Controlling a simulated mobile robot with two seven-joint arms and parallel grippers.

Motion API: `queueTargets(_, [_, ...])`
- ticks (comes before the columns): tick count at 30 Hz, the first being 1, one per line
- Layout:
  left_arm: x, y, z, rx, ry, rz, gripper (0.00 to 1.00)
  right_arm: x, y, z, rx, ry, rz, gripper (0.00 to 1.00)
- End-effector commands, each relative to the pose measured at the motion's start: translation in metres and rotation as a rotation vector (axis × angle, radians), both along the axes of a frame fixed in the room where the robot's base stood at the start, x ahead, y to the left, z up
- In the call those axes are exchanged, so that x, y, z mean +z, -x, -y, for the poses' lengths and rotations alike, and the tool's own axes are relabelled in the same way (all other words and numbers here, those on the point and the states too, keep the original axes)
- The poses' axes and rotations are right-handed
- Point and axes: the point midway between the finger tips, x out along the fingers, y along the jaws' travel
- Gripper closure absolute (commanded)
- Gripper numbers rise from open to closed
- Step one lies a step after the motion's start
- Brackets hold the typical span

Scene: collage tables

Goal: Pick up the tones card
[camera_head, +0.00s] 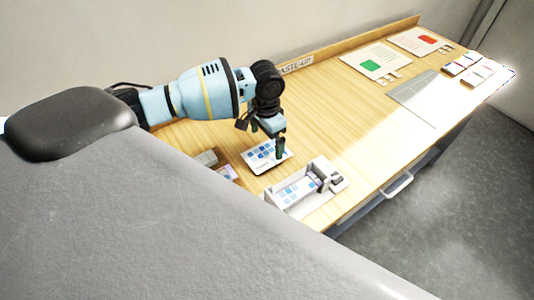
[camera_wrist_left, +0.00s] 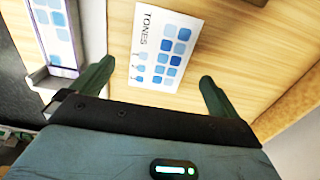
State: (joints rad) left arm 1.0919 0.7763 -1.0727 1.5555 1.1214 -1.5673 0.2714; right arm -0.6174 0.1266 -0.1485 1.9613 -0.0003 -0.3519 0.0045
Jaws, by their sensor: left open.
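The tones card (camera_head: 258,154) is a white card with blue squares, lying on the wooden table under my left gripper (camera_head: 267,137). In the left wrist view the tones card (camera_wrist_left: 163,45) shows the word TONES and rows of blue squares and dots. My left gripper (camera_wrist_left: 155,85) is open there, with one dark finger on each side of the card's near end. The fingers look apart from the card; their height above it is hard to tell. My right gripper is not in view.
A white tray (camera_head: 325,198) with a blue-patterned card stands right of the tones card, close to it. A grey mat (camera_head: 412,92) and boards with green (camera_head: 371,66) and red patches (camera_head: 427,40) lie farther back.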

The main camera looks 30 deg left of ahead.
Motion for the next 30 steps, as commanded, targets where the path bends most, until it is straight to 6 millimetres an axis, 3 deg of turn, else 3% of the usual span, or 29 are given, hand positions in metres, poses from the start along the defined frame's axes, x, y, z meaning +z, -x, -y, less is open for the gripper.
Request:
queueTargets(9, [-0.043,-0.001,0.0,0.001,-0.002,-0.004,0.0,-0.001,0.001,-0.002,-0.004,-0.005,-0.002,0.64])
queueTargets(18, [-0.046,-0.002,0.0,0.0,0.0,-0.001,0.0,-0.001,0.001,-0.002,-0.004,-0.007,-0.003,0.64])
queueTargets(27, [-0.046,-0.001,0.0,0.0,0.0,-0.001,0.38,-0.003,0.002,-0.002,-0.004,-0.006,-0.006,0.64])
queueTargets(30, [-0.046,-0.002,0.0,0.0,0.0,-0.001,0.39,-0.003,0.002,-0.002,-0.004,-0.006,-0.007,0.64])
